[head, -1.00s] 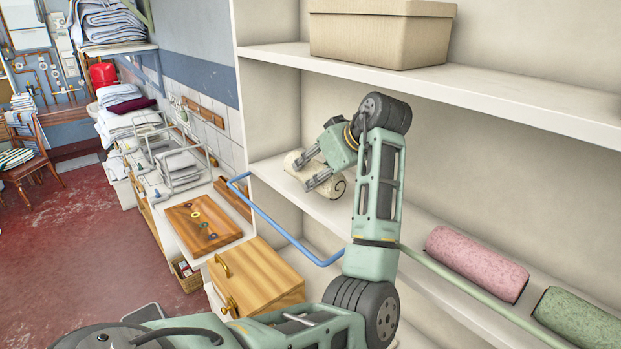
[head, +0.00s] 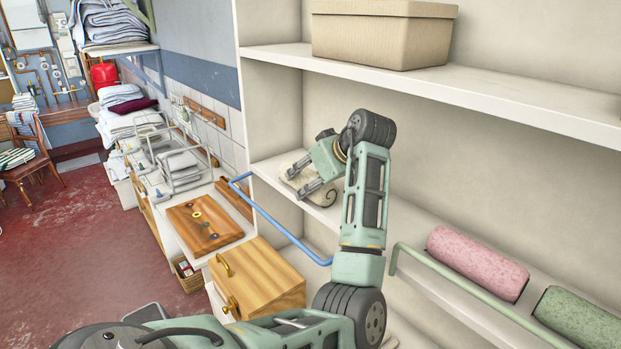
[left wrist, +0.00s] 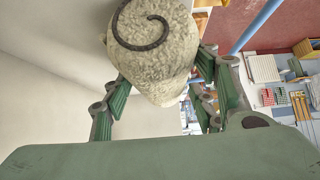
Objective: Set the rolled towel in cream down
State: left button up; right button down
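The rolled towel in cream (head: 323,198) is at the left part of the middle shelf (head: 270,172), with its spiral end facing out. It is low over the shelf board; whether it rests on it is hard to tell. My left gripper (head: 297,182) is around it from above, and its fingers hide part of the roll. In the left wrist view the cream towel (left wrist: 150,55) sits between the two fingers of the left gripper (left wrist: 163,72), one on each side. My right gripper is out of view.
A pink rolled towel (head: 477,262) and a green one (head: 582,318) lie farther right on the same shelf. A beige box (head: 380,38) stands on the shelf above. A blue rail (head: 280,228) and a green rail (head: 480,302) run along the front. Shelf space between cream and pink looks free.

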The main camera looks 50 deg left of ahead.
pick_arm(q)
jog(key=shift+o, duration=0.6)
jog(key=shift+r, duration=0.15)
jog(key=shift+d+r, duration=0.25)
jog(key=shift+d, duration=0.05)
jog(key=v, duration=0.4)
jog(key=shift+d, duration=0.55)
jog(key=d, duration=0.7)
jog(key=s+d, duration=0.1)
jog(key=d, duration=0.3)
